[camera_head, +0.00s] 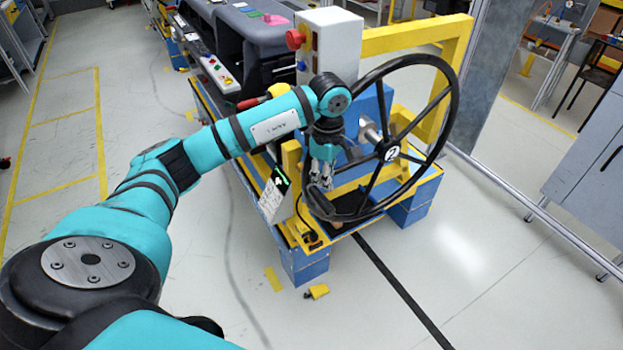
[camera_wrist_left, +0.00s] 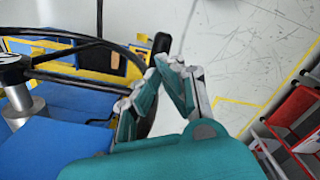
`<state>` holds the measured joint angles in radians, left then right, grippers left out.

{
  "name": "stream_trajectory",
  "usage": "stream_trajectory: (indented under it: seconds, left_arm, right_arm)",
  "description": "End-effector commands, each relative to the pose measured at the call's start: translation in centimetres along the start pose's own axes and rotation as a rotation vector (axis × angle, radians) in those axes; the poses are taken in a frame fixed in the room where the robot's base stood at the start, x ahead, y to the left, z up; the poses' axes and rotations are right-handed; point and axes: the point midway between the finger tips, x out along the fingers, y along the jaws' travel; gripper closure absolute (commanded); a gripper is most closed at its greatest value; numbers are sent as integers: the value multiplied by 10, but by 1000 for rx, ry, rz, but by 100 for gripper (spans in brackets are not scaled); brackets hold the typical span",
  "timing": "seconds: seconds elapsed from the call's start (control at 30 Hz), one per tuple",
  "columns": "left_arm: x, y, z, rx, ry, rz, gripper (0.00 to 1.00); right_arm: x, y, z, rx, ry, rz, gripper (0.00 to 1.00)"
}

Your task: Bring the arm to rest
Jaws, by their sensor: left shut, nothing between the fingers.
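My left arm reaches in from the left in the head view, and its gripper (camera_head: 321,190) points down near the lower left of the black steering wheel (camera_head: 441,128). The gripper is shut and empty. I cannot tell whether it touches the wheel rim. In the left wrist view the gripper fingers (camera_wrist_left: 165,68) come together in front of the teal gripper body, with the wheel's rim (camera_wrist_left: 60,50) and hub to their left. My right gripper is not in view.
The wheel is mounted on a blue and yellow stand (camera_head: 420,195). A white control box (camera_head: 333,45) with a red button and a dark dashboard (camera_head: 235,35) stand behind. A small yellow piece (camera_head: 319,291) lies on the floor. Open floor surrounds the stand's front and left.

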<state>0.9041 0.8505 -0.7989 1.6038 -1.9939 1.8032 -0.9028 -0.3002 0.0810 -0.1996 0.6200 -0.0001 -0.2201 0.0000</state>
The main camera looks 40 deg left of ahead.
Motion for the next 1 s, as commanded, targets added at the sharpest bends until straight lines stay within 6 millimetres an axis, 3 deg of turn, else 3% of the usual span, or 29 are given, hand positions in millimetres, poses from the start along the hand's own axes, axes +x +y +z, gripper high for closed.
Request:
stream_trajectory:
  seconds: [0.23, 0.8, 0.9, 0.97, 1.0]
  left_arm:
    - [-21, 0, 0, 0, 0, 2, 100]
    - [-21, 0, 2, 2, -6, 2, 100]
    - [-15, -2, 20, 13, -65, 9, 100]
    - [-8, -5, 44, 21, -146, 17, 100]
    - [-4, -8, 66, 25, -220, 21, 100]
  right_arm:
    - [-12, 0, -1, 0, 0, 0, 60]
    - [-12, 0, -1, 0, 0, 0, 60]
    - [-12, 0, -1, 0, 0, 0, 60]
    - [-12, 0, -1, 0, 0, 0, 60]
    - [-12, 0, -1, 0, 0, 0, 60]
